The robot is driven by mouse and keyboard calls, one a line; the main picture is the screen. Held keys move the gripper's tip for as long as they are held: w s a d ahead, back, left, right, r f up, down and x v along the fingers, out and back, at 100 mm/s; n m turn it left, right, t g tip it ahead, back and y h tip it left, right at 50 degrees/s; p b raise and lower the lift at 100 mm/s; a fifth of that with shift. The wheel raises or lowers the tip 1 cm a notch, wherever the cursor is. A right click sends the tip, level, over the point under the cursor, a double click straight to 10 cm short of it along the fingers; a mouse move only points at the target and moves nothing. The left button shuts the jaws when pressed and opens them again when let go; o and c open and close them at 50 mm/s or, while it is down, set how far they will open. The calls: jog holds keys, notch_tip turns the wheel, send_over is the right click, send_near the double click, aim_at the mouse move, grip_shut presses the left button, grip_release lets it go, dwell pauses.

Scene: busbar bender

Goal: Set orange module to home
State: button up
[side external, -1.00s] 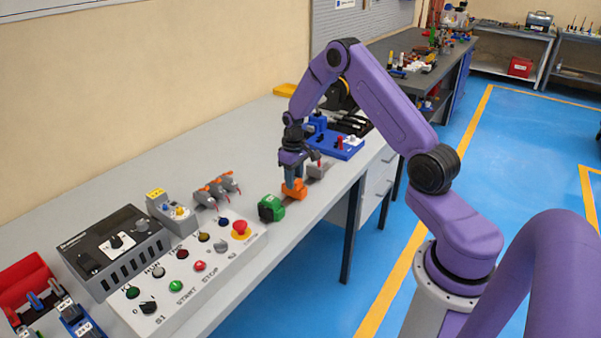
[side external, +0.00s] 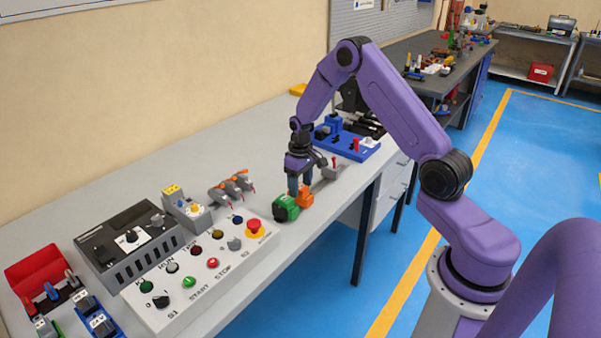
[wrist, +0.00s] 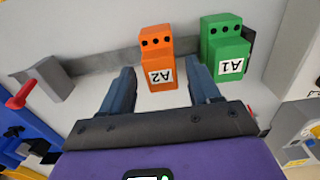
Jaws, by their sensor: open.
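The orange module (side external: 305,198), labelled A2, stands on a grey rail on the bench; it also shows in the wrist view (wrist: 157,62). The green module (side external: 286,209), labelled A1, stands beside it on the rail, to its right in the wrist view (wrist: 224,52), with a narrow gap between them. My gripper (side external: 299,189) is low over the orange module. In the wrist view its two fingers (wrist: 162,72) are spread, one on each side of the orange module, with visible space beside it. Contact is not visible.
A grey end block (wrist: 48,80) stands on the rail (wrist: 100,60), left of the orange module in the wrist view. A white button panel (side external: 205,262) lies nearer the camera. A blue fixture (side external: 352,145) stands beyond. Bare bench lies toward the wall.

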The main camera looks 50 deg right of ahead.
aim_at(301, 186)
notch_tip(301, 186, up, 17)
jog(key=shift+r, duration=0.15)
dwell(0.4)
jog(key=shift+d, duration=0.15)
jog(key=c, duration=0.8)
jog(key=d+f+m, duration=0.1)
jog(key=m, duration=0.1)
jog(key=d+m+y, duration=0.1)
jog(key=d+m, duration=0.1)
jog(key=d+f+m, duration=0.1)
jog(key=m, duration=0.1)
jog(key=shift+w+d+f+m+y, duration=0.15)
jog(key=shift+f+m+y, duration=0.15)
jog(key=shift+m, duration=0.1)
grip_shut()
jog(key=d+f+m+y, duration=0.35)
jog(key=d+m, duration=0.35)
jog(key=m, duration=0.4)
jog(key=shift+h, duration=0.35)
jog(key=x, duration=1)
jog(key=shift+s+f, duration=0.25)
jog(key=shift+s, duration=0.1)
jog(key=shift+a, duration=2)
